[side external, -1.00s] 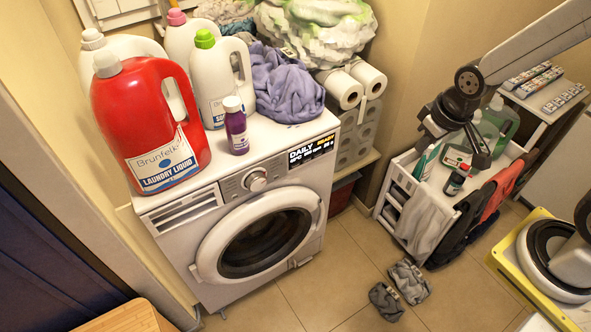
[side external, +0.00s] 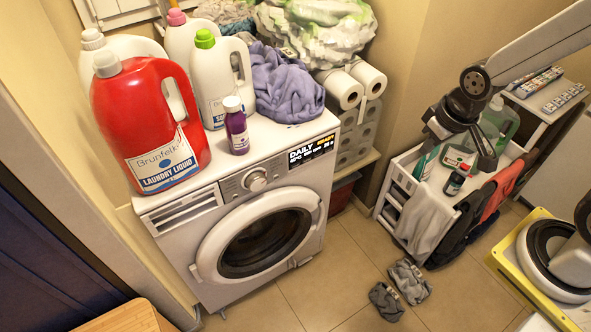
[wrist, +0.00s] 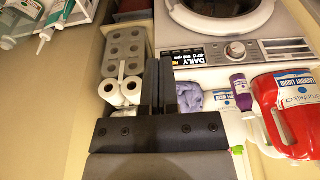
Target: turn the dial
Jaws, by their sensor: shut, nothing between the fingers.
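The dial (side external: 256,180) is a round silver knob on the front panel of the white washing machine (side external: 180,262), left of the display (side external: 312,150) reading DAILY. In the wrist view the dial (wrist: 236,50) shows upper right of my fingers, beside the lit display. My gripper (wrist: 157,82) is shut and empty, its dark fingers side by side in front of the paper rolls and purple cloth. In the side view my dark wrist is over the white cart at the right, well apart from the washer. The fingertips are hard to make out there.
A red detergent jug (side external: 150,125), white bottles and a purple bottle (side external: 236,125) stand on the washer. Purple cloth (side external: 285,82) and paper rolls (side external: 345,88) are beside them. A cart (side external: 405,190) with bottles stands right.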

